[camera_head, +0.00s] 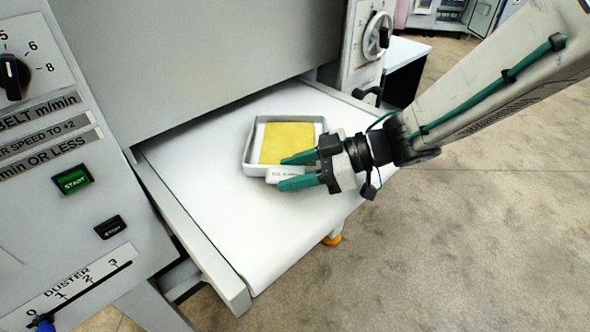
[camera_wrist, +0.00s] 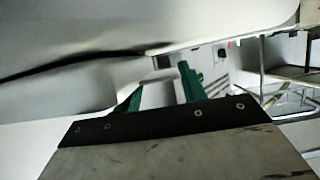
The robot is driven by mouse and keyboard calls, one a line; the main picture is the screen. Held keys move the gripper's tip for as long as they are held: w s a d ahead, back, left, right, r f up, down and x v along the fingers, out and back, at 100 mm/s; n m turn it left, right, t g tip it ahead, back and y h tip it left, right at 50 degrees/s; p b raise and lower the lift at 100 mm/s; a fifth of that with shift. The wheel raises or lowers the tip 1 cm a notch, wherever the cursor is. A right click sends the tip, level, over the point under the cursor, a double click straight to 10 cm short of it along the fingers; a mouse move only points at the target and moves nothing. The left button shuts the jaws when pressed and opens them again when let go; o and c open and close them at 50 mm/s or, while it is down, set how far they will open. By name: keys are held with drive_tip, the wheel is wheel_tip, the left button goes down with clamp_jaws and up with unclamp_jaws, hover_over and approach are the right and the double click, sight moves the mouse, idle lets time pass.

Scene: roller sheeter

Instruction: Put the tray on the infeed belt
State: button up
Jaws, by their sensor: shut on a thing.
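The tray (camera_head: 247,150) is white and shallow, with a flat yellow sheet (camera_head: 287,143) lying in it. It is over the white infeed belt (camera_head: 205,190), in front of the machine's opening. I cannot tell whether its underside touches the belt. My gripper (camera_head: 287,172) comes in from the right, its green fingers shut on the tab at the tray's near right side. In the wrist view the green fingers (camera_wrist: 158,90) flank a pale part, likely the tab; the rest of the tray is hidden there.
A control panel (camera_head: 70,180) with a green START button (camera_head: 73,179), a black STOP button (camera_head: 110,227) and a duster slider stands at the left. A dial (camera_head: 377,36) is at the upper right. The belt's near end is bare. Open floor lies to the right.

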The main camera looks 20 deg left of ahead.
drive_tip(key=o, duration=1.3)
drive_tip(key=shift+d, duration=0.1)
drive_tip(key=v, duration=1.2)
